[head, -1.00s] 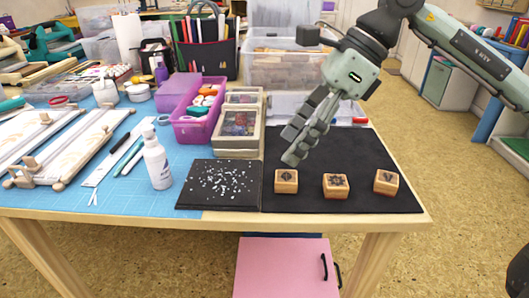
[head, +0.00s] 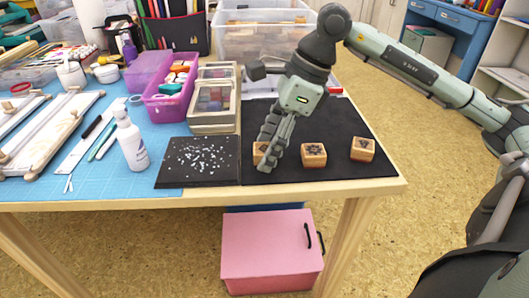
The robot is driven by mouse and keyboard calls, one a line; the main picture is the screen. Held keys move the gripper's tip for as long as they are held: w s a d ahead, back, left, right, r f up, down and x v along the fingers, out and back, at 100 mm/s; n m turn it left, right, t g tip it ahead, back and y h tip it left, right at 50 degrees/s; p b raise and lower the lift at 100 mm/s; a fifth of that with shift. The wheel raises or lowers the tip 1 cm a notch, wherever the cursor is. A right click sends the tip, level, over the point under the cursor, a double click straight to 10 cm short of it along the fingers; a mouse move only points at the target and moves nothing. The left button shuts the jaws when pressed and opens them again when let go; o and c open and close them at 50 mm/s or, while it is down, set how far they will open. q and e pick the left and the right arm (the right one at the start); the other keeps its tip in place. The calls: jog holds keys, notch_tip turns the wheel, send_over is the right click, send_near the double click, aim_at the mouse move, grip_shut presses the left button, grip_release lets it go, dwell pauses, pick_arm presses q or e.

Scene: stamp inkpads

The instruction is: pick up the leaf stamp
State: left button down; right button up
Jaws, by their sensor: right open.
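Three small wooden block stamps stand in a row on a black mat (head: 340,126). The left stamp (head: 258,148) is partly hidden behind my right gripper's fingers. The middle stamp (head: 314,155) and the right stamp (head: 362,149) each show a dark mark on top. The marks are too small to tell which one is the leaf stamp. My right gripper (head: 266,164) points down, open, with its fingers at the left stamp. In this view I cannot tell whether the fingers touch it or are just in front. My left gripper is not in view.
A dark board with white specks (head: 199,157) lies just left of the mat. Behind are a box with a clear lid (head: 214,112), a purple bin (head: 168,103) and a clear storage box (head: 240,44). A white bottle (head: 131,143) stands further left.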

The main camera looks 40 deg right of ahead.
aim_at(264, 151)
jog(key=c, duration=1.1)
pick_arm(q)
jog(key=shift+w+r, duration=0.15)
